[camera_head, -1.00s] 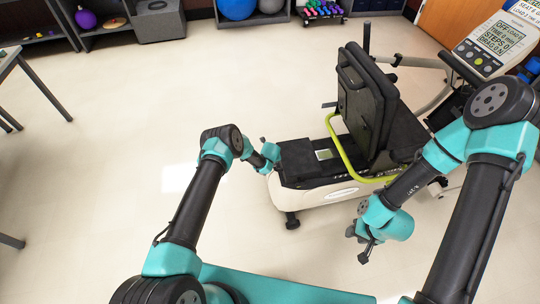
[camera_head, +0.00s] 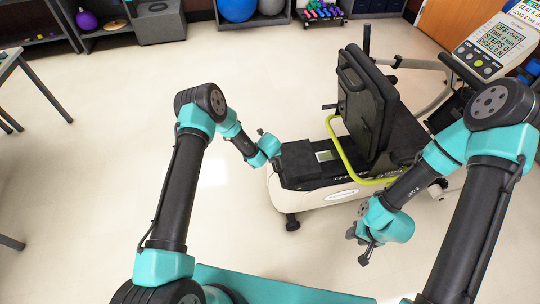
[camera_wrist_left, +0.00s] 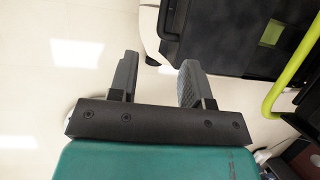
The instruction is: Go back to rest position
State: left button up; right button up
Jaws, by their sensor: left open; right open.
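The recumbent stepper (camera_head: 340,195) stands in the middle right, with a black seat back, a lime-green handle and a white base. My left gripper (camera_head: 270,146) is open and empty by the rear end of the stepper. In the left wrist view its two fingers (camera_wrist_left: 157,75) are spread with bare floor between them, and the stepper's dark rear top (camera_wrist_left: 225,35) lies beyond, at upper right. My right gripper (camera_head: 358,247) points down over clear floor in front of the stepper. It looks open, with nothing in it.
The stepper's console (camera_head: 490,45) is at upper right, near my right arm. A grey table (camera_head: 40,85) stands at the far left. Shelves with balls (camera_head: 238,8) and dumbbells (camera_head: 320,10) line the back. The floor at left and centre is free.

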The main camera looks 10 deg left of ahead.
pick_arm(q)
jog(key=shift+s+r, duration=0.25)
jog(key=shift+r, duration=0.3)
jog(key=s+a+r+n+g+h, duration=0.1)
jog(key=s+a+r+n, duration=0.1)
jog(key=s+n, duration=0.9)
jog(key=s+a+r+n+g+h, duration=0.1)
jog(key=s+a+r+n+h, duration=0.1)
jog(key=s+n, duration=0.9)
jog(key=s+a+r+n+g+h, duration=0.1)
jog(key=s+a+r+n, duration=0.3)
jog(key=s+n, duration=0.6)
jog(key=s+g, duration=0.1)
jog(key=s, duration=0.2)
jog(key=shift+s+r+n, duration=0.15)
jog(key=shift+r+n, duration=0.25)
